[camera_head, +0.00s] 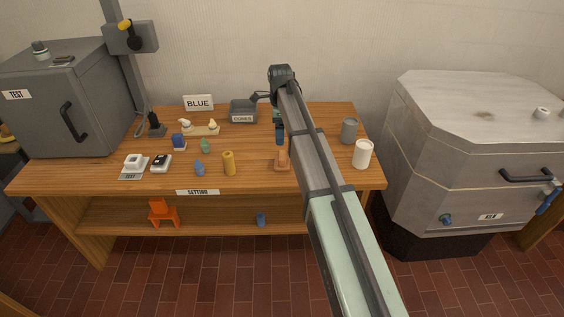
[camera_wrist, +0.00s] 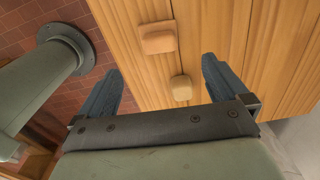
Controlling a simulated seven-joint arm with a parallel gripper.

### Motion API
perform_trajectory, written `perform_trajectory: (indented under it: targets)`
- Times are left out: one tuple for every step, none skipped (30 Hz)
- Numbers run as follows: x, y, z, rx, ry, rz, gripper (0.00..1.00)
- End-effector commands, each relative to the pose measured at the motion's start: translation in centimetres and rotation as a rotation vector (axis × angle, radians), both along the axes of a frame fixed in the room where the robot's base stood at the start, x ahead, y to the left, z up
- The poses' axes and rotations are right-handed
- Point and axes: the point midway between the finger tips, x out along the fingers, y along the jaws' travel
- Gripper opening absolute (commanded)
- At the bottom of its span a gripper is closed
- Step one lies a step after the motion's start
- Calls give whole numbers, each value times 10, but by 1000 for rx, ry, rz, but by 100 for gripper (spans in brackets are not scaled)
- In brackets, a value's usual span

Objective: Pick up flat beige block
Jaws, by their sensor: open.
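In the wrist view, two tan blocks lie on the wooden table. A smaller, paler beige block (camera_wrist: 181,89) lies nearer my gripper. In the head view, an orange-tan shape (camera_head: 282,160) near the table's front, beside my arm, seems to be these; I cannot separate them clearly there. My gripper (camera_wrist: 160,88) is open and empty above the table. Its blue-grey fingers are wide apart on either side of the smaller block's line. In the head view, my gripper (camera_head: 279,132) is partly hidden behind my arm.
The table (camera_head: 330,182) also holds a yellow-brown cylinder (camera_head: 229,162), a grey cup (camera_head: 349,130), a white cup (camera_head: 363,153) and a grey tray (camera_head: 243,110). A kiln (camera_head: 440,130) stands to the right, a grey test cabinet (camera_head: 85,100) at the left.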

Motion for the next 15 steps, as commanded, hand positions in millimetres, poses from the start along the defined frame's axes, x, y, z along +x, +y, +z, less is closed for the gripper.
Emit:
perform_trajectory:
  targets:
    - [0,0,-1,0,1,-15,100]
    - [0,0,-2,0,1,-24,100]
    - [0,0,-5,-1,2,-30,100]
    - [0,0,-8,-1,2,-33,100]
    - [-1,0,-11,-1,3,-34,100]
    - [-1,-1,-17,-1,4,-34,100]
    - [-1,-1,-21,-1,4,-34,100]
    - [-1,-1,-26,-1,3,-34,100]
    - [-1,-1,-34,-1,3,-34,100]
    - [-1,-1,-39,-1,4,-33,100]
    - [-1,-1,-45,-1,4,-33,100]
    - [-1,-1,-51,-1,4,-33,100]
    - [-1,-1,-56,-1,3,-33,100]
    - [-1,-1,-61,-1,3,-33,100]
    - [-1,-1,-67,-1,3,-33,100]
